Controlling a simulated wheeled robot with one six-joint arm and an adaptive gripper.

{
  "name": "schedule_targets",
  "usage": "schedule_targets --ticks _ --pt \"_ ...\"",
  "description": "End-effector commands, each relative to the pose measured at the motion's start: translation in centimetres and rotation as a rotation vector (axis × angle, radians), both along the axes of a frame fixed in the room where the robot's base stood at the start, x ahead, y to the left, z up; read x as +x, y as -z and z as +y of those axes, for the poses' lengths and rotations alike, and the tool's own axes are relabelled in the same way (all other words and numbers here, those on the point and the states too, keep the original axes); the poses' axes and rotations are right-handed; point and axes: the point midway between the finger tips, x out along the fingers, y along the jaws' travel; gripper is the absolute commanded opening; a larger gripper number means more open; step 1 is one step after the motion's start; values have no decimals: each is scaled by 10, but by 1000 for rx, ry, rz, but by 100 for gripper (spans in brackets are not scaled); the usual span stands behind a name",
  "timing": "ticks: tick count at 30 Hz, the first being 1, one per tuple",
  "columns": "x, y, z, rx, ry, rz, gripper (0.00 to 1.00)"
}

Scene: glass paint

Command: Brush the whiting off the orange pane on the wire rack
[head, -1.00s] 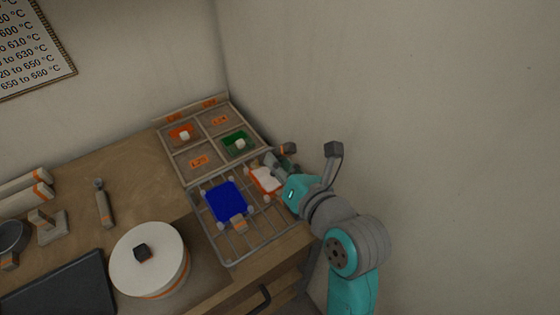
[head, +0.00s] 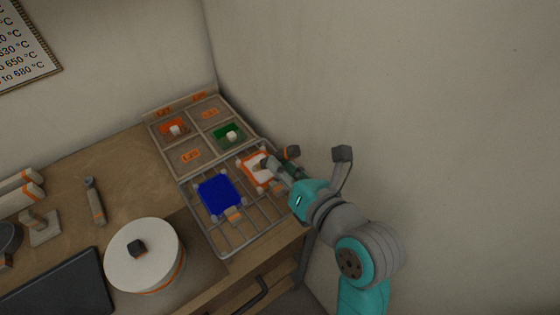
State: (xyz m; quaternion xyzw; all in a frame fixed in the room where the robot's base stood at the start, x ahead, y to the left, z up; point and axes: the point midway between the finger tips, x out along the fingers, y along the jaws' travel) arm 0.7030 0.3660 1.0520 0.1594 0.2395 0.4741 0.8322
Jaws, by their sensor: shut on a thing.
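The orange pane (head: 246,170) lies on the wire rack (head: 228,250), at its upper right part. White whiting covers its middle, and orange shows along its edges. My gripper (head: 278,168) is shut on a small dark tool, likely the brush (head: 267,164), at the pane's right side. The tool's tip is over the pane's right part and hides some of it. I cannot tell if the tip touches the pane. A blue pane (head: 219,197) lies beside it on the rack, with no white on its face.
A divided tray (head: 184,177) behind the rack holds an orange piece (head: 172,129) and a green piece (head: 227,136), each with a white knob. A white round lidded pot (head: 160,262) stands front left. The wall is close on the right.

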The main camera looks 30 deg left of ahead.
Motion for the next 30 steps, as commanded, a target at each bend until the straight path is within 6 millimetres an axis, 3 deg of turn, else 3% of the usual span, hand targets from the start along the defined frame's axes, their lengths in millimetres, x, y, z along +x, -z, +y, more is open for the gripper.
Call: schedule_targets --ticks 13,30 --pt "-10 2 -23 -2 0 1 0" --pt "2 0 5 -2 -1 1 0"
